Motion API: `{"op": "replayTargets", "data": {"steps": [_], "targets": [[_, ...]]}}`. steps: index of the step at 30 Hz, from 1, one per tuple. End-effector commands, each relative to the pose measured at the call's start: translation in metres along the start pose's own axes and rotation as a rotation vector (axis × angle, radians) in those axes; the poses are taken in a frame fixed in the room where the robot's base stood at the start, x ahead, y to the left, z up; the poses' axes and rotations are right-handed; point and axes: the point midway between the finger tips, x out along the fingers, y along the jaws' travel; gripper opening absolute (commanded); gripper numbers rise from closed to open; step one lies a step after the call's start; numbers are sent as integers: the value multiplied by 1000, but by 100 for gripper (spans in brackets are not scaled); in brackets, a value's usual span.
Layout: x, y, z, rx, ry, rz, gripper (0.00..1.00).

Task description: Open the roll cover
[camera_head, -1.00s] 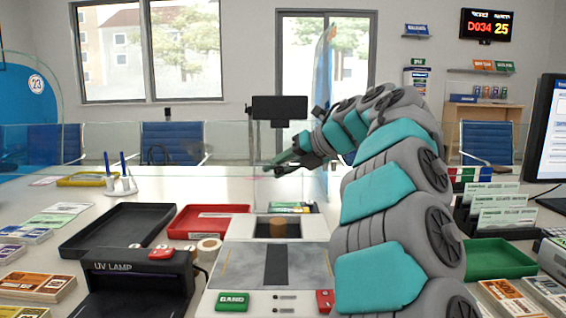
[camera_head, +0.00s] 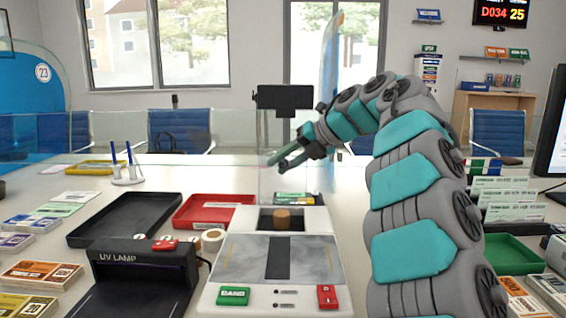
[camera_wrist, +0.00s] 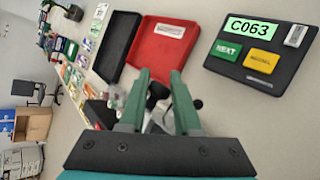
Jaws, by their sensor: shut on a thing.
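The white banding machine (camera_head: 217,295) stands in the middle of the counter, with a green BAND button (camera_head: 233,296) and a red button (camera_head: 327,296). A brown roll (camera_head: 283,218) shows in the well at its back.
A black tray (camera_head: 85,238) and a red tray (camera_head: 182,221) lie left of the machine, with a UV lamp (camera_head: 140,275) in front. A clear screen and a dark display (camera_head: 284,98) stand behind. A green tray (camera_head: 512,257) is at the right.

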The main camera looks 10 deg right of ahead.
Motion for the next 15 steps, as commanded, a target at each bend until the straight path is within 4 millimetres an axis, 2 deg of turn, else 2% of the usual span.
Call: {"op": "replayTargets", "data": {"steps": [1, 6, 7, 15], "targets": [[10, -13, -11, 13, 38, -18, 0], [10, -13, -12, 12, 38, -18, 0], [10, -13, -12, 12, 38, -18, 32], [9, -11, -10, 8, 33, -19, 61]]}}
